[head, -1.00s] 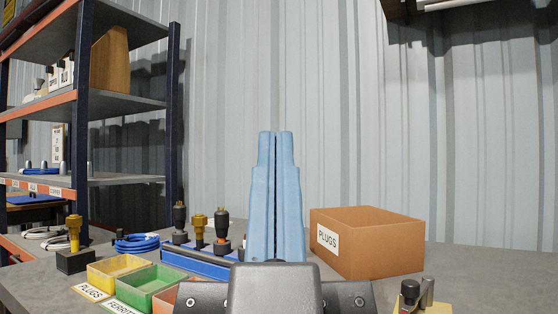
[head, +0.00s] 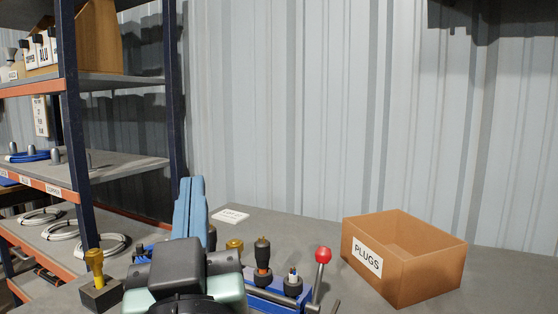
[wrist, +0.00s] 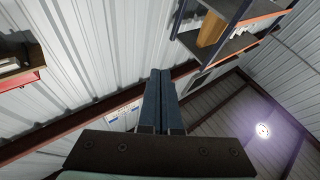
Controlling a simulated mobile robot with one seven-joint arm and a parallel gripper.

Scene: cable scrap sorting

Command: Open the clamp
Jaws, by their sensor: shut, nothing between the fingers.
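A lever with a red ball knob (head: 323,255) stands tilted at the right end of a blue fixture (head: 275,293) on the bench; it looks like the clamp's handle. The clamp's body is mostly hidden low in the head view. Black and brass-coloured plug pieces (head: 263,262) stand upright along the fixture. My gripper (head: 191,182) is left of the lever, pointing up, with its blue fingers together and empty. In the wrist view my gripper (wrist: 161,72) also shows shut, against the wall and roof, with no clamp in sight.
An open cardboard box marked PLUGS (head: 385,265) stands right of the lever. A brass piece on a dark block (head: 100,288) is at the left front. Shelving (head: 120,170) with cable coils rises at the left. A white label (head: 232,215) lies on the clear bench behind.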

